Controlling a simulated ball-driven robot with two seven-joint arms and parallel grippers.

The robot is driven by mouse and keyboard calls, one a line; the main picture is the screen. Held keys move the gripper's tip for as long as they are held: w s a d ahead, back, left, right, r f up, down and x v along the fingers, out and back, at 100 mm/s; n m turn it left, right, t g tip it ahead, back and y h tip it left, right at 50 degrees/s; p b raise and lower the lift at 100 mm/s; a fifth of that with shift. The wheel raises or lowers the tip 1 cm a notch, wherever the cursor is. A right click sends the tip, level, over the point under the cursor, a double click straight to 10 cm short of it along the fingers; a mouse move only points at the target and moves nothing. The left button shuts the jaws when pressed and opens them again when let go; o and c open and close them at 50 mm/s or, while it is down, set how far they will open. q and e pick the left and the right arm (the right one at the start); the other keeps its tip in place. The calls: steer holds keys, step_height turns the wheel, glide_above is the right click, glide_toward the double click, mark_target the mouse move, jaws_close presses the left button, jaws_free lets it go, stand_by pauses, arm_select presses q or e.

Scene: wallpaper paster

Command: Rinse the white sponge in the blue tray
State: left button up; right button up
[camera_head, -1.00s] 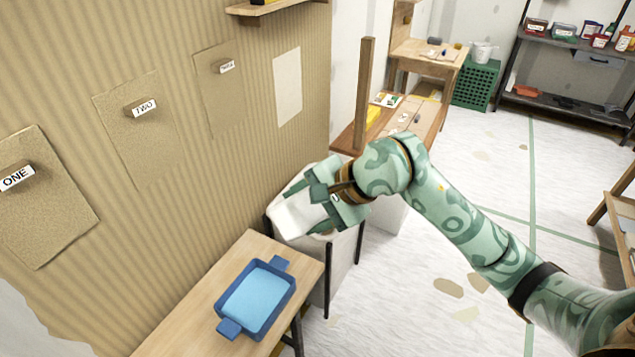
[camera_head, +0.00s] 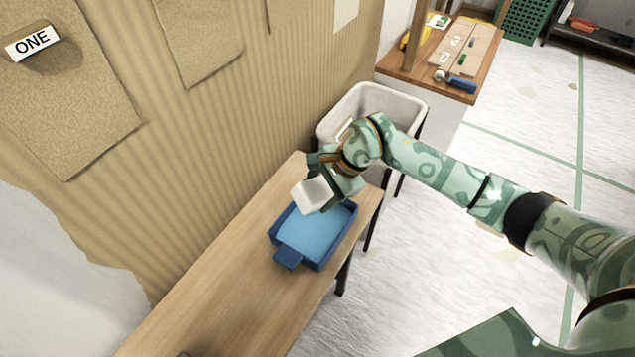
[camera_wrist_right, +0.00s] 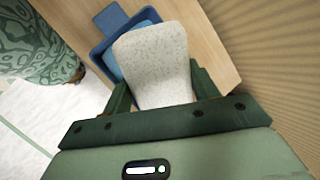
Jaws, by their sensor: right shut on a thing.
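The white sponge (camera_head: 312,194) is held by my right gripper (camera_head: 335,185), which is shut on it. The sponge is over the far left part of the blue tray (camera_head: 288,256), and I cannot tell whether it touches the water. The tray sits on a narrow wooden table and holds light blue water (camera_head: 318,233). In the right wrist view the speckled white sponge (camera_wrist_right: 152,65) is between the fingers, with the tray (camera_wrist_right: 110,20) behind it. My left gripper is not in view.
A white bin (camera_head: 385,99) stands behind the arm. A workbench (camera_head: 440,78) with a hammer (camera_head: 456,82) is farther back. White floor lies to the right.

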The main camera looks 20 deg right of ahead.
step_height(320, 180, down, 8)
steer(key=b, duration=0.5)
steer(key=shift+f, duration=0.25)
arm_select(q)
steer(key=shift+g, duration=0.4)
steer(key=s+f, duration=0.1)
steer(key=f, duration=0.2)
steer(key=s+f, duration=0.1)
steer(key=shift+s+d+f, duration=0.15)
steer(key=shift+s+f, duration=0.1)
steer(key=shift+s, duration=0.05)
arm_select(e)
steer(key=shift+f, duration=0.15)
steer(key=shift+f, duration=1.25)
